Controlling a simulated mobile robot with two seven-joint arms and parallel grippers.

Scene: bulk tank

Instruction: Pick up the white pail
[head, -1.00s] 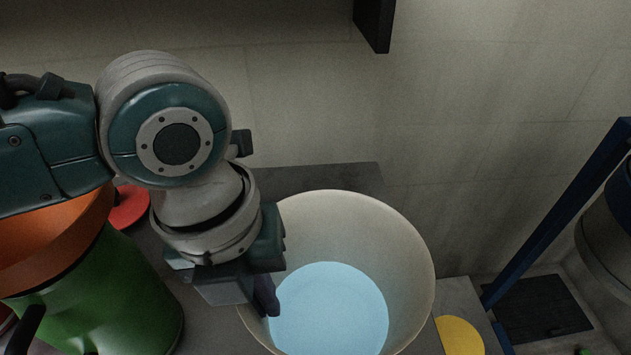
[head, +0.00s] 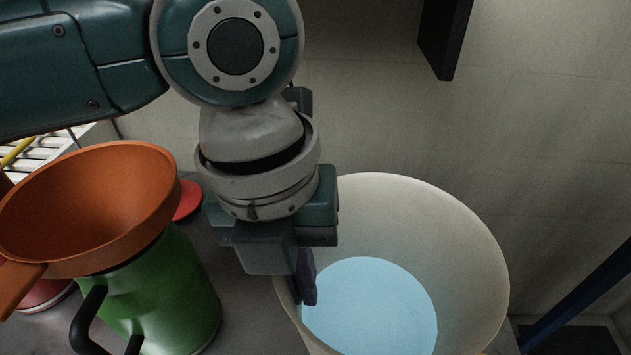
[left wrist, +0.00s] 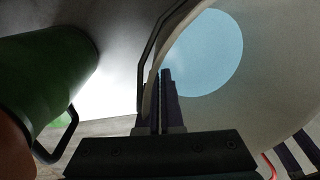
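The white pail (head: 462,240) stands upright at the lower right of the head view, with pale blue liquid (head: 372,305) in it. My left gripper (head: 298,278) points down at the pail's left rim, with one finger inside the wall. In the left wrist view, the fingers (left wrist: 160,105) are close together at the pail's rim (left wrist: 172,45) and look shut on it. The outer finger is mostly hidden in the head view. A thin dark handle (left wrist: 142,70) runs along the outside of the rim. My right gripper is not in view.
A green can (head: 170,295) with a black handle stands left of the pail, with an orange funnel (head: 95,205) on top. A red disc (head: 187,200) lies behind it. A wall is behind the pail, with a dark box (head: 445,40) on it. A narrow grey gap separates can and pail.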

